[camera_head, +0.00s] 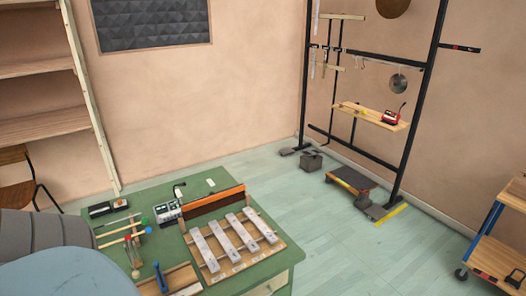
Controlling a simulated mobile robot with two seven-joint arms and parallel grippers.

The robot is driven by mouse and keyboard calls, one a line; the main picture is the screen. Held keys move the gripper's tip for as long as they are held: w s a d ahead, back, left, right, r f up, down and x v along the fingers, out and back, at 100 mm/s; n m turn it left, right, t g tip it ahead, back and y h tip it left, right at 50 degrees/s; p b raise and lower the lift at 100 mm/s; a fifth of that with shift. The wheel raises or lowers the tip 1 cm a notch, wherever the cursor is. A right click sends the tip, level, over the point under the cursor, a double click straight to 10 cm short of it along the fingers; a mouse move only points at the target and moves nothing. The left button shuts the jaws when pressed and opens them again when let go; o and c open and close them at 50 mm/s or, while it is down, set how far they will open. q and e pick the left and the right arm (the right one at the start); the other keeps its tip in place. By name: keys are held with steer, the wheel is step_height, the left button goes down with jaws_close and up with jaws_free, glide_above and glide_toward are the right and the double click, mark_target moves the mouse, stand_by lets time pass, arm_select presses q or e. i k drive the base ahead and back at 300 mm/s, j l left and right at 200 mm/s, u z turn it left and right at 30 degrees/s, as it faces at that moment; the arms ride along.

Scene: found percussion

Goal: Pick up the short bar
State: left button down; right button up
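Several pale metal bars lie side by side across a wooden frame (241,262) on the green table (160,196). The rightmost bar (260,225) looks the shortest, though the lengths differ little from this angle. The leftmost bar (204,250) looks the longest. Two more bars, the second (222,242) and the third (242,231), lie between them. Neither of my grippers shows in the head view, and nothing is seen touching the bars.
An orange-brown board (212,203) stands behind the bars. Mallets (125,237), a small device (168,211) and a wooden tray (170,280) lie to their left. Large grey and blue rounded shapes cover the lower left. Open floor lies right of the table; a black rack stands beyond.

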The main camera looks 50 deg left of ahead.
mark_target(270, 236)
steer(key=i+l+u, duration=0.15)
steer(key=i+u, duration=0.25)
steer(key=i+l+u, duration=0.15)
steer(key=u, duration=0.25)
steer(key=i+l+u, duration=0.2)
steer(key=u, duration=0.2)
steer(key=i+l+u, duration=0.2)
steer(key=u, duration=0.2)
steer(key=i+l+u, duration=0.1)
steer(key=l+u, duration=0.35)
steer(key=i+l+u, duration=0.1)
steer(key=l+u, duration=1.1)
steer(key=i+j, duration=0.05)
